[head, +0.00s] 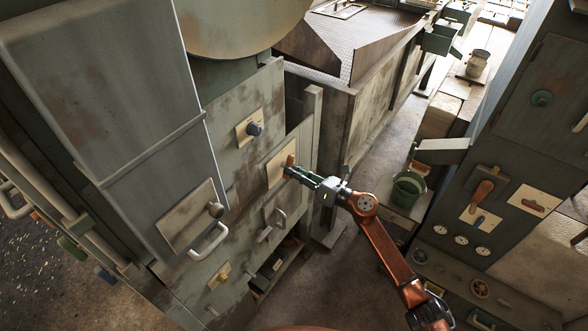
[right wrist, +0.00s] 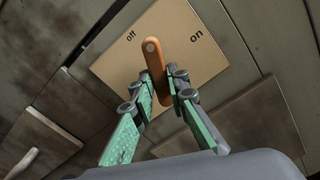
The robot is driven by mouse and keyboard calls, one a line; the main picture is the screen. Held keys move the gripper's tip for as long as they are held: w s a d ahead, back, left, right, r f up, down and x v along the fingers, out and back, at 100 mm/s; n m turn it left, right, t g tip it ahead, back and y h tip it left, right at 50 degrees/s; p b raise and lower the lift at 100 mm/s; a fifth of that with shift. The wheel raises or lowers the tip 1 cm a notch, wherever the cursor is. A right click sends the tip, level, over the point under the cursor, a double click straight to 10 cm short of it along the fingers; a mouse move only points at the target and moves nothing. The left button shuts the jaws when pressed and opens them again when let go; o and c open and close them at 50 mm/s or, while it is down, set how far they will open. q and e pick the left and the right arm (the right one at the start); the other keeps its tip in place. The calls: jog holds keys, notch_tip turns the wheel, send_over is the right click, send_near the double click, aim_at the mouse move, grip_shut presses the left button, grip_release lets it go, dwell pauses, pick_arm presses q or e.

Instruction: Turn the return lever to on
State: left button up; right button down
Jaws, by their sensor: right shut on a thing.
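The return lever (right wrist: 152,50) is an orange bar with a round end, on a tan plate (right wrist: 205,55) marked "off" at the left and "on" at the right. In the right wrist view its round end points up between the two words, nearer "off". My right gripper (right wrist: 160,78) has its green fingers on both sides of the lever and is shut on it. The fingers hide part of its lower length. In the head view the right gripper (head: 293,172) reaches the plate (head: 275,176) on the grey cabinet from the right. My left gripper is not in view.
A dark knob (head: 254,129) on a small plate sits above the lever. A handle (head: 278,216) sticks out below it. A green bucket (head: 409,188) stands to the right, near a panel with an orange-handled lever (head: 482,191). Bare floor lies between the cabinets.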

jog(key=shift+s+r+m+p, duration=0.1)
jog(key=shift+m+p, duration=2.05)
jog(key=shift+m, duration=1.1)
jog(key=shift+r+m+p, duration=0.1)
jog(key=shift+m+p, duration=2.05)
jog(key=shift+m, duration=1.1)
jog(key=c, duration=1.9)
grip_release()
jog(key=v, duration=1.2)
